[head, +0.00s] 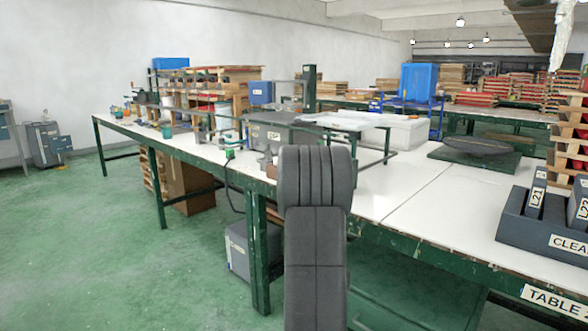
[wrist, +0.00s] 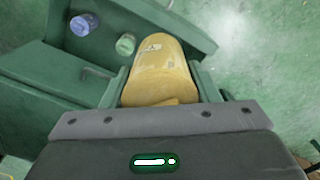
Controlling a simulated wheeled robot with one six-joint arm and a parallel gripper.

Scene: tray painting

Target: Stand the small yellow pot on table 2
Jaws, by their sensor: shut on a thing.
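The small yellow pot (wrist: 162,62) is in the middle of the wrist view, between the two fingers of my gripper (wrist: 165,88). My gripper is shut on it, one finger on each side. A pale mark shows on its side. Neither the pot nor the gripper shows in the head view, where a grey link of my arm stands in front. A long white-topped table (head: 400,198) with green legs fills the middle and right there. Its front sign (head: 553,299) reads "TABLE", with the number cut off at the picture's edge.
In the wrist view a blue pot (wrist: 84,24) and a green pot (wrist: 126,44) sit in a dark green holder (wrist: 160,14) close to the yellow pot. In the head view a grey box (head: 530,231) marked "CLEA" stands on the table's right. The white top left of it is bare.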

